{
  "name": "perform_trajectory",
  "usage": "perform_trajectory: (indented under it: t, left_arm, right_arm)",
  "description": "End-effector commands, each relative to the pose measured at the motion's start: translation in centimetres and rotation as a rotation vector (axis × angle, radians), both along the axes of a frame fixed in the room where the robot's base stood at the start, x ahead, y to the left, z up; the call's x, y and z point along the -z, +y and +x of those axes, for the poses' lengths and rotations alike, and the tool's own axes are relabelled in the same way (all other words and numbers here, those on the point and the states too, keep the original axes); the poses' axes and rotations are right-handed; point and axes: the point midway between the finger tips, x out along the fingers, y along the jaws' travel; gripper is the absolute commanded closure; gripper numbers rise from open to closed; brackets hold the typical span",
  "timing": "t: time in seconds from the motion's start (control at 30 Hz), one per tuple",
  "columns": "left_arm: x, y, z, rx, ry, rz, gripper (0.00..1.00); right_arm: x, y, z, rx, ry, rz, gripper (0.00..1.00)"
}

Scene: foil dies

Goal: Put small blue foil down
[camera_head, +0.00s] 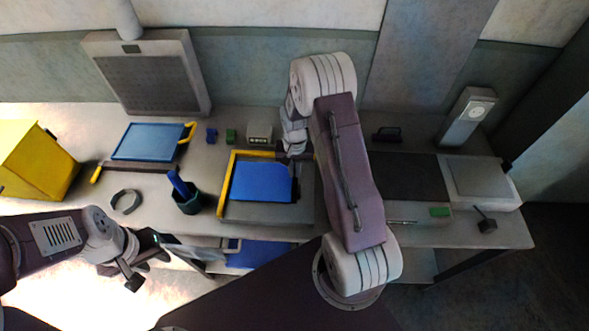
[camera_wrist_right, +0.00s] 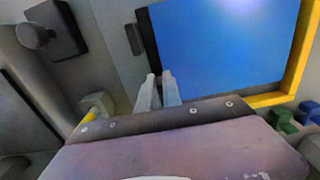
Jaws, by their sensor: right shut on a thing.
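A bright blue foil (camera_head: 262,181) lies flat, or nearly so, at the yellow-edged grey fixture (camera_head: 222,200) in the middle of the bench. In the right wrist view the foil (camera_wrist_right: 225,45) fills the upper middle, with the yellow edging (camera_wrist_right: 268,100) along its right and lower sides. I cannot tell whether the foil touches the fixture. My left gripper (camera_head: 146,262) is open and empty at the front left, low by the bench's front edge.
A light blue tray (camera_head: 148,142) with a yellow handle, a dark pen cup (camera_head: 188,200) and a black ring (camera_head: 126,201) are left of the fixture. A yellow bin (camera_head: 38,160) is far left.

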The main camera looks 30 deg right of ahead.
Motion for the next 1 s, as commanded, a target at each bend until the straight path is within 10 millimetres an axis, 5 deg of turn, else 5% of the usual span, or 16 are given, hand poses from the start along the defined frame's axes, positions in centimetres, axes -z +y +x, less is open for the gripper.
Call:
perform_trajectory:
  t: [0.3, 0.4, 0.8, 1.0]
  left_arm:
    - [0.3, 0.0, 0.0, 0.0, 0.0, 0.0, 0.64]
    - [0.2, 0.0, 0.0, 0.0, 0.0, 0.0, 0.64]
    - [0.1, 0.0, 0.0, 0.0, 0.0, 0.0, 0.64]
    - [0.7, 0.0, 0.0, 0.0, 0.0, 0.0, 0.64]
  right_arm:
    - [0.4, 0.0, 0.1, 0.0, -0.002, 0.0, 1.0]
    - [0.3, 0.0, 0.1, 0.0, -0.002, 0.0, 0.69]
    - [-0.5, 0.0, 0.1, 0.0, -0.004, -0.001, 0.69]
    - [-4.6, -0.1, 0.2, 0.0, -0.009, -0.002, 0.69]
